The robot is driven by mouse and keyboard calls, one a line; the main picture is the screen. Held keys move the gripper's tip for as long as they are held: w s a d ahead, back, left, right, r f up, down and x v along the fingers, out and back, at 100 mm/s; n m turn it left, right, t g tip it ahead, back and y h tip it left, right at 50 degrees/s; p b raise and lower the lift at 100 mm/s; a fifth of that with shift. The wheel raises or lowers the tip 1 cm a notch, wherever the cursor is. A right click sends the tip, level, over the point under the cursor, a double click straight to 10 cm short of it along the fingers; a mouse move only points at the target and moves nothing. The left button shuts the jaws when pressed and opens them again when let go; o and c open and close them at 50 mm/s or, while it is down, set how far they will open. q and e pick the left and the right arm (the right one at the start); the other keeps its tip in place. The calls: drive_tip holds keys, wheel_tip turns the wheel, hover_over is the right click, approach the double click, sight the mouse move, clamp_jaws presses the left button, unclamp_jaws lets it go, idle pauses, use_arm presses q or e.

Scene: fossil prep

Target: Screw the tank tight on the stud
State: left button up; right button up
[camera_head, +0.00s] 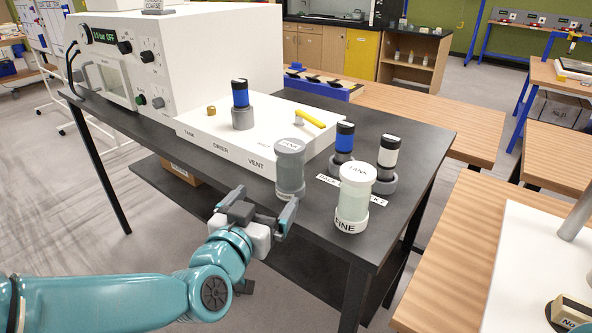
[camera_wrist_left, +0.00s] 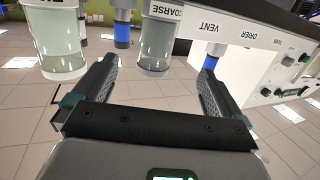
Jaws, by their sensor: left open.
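A grey, translucent tank (camera_head: 290,172) with a lid marked TANK stands upright at the front edge of the dark bench. In the left wrist view it carries a COARSE label (camera_wrist_left: 157,48). A second, paler tank marked FINE (camera_head: 353,203) stands to its right. A small brass stud (camera_head: 211,110) rises bare from the white panel above the word TANK. My left gripper (camera_head: 265,199) is open and empty in front of the coarse tank. In the left wrist view the tank shows between the fingers, seemingly beyond their tips. My right gripper is not in view.
The white panel (camera_head: 205,130) also carries a blue-and-black cartridge (camera_head: 240,94) on the drier and a yellow vent lever (camera_head: 309,119). Blue (camera_head: 345,138) and white (camera_head: 388,152) cartridges stand behind the fine tank. A white machine (camera_head: 190,50) stands at the back left.

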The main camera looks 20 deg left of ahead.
sight(286, 162)
use_arm(q)
drive_tip(key=shift+t, duration=0.5)
drive_tip(key=w+r, duration=0.1)
drive_tip(key=w, duration=0.2)
drive_tip(key=w+r, duration=0.1)
drive_tip(key=w, duration=0.2)
drive_tip(key=w+d+r+p, duration=0.1)
drive_tip(key=w, duration=0.2)
drive_tip(key=shift+w+r, duration=0.1)
drive_tip(key=shift+w, duration=0.35)
drive_tip(key=w+p, duration=0.1)
drive_tip(key=w, duration=0.3)
drive_tip(key=shift+w, duration=0.6)
drive_tip(key=shift+s, duration=0.15)
drive_tip(key=shift+c, duration=1.2)
drive_tip(key=c, duration=1)
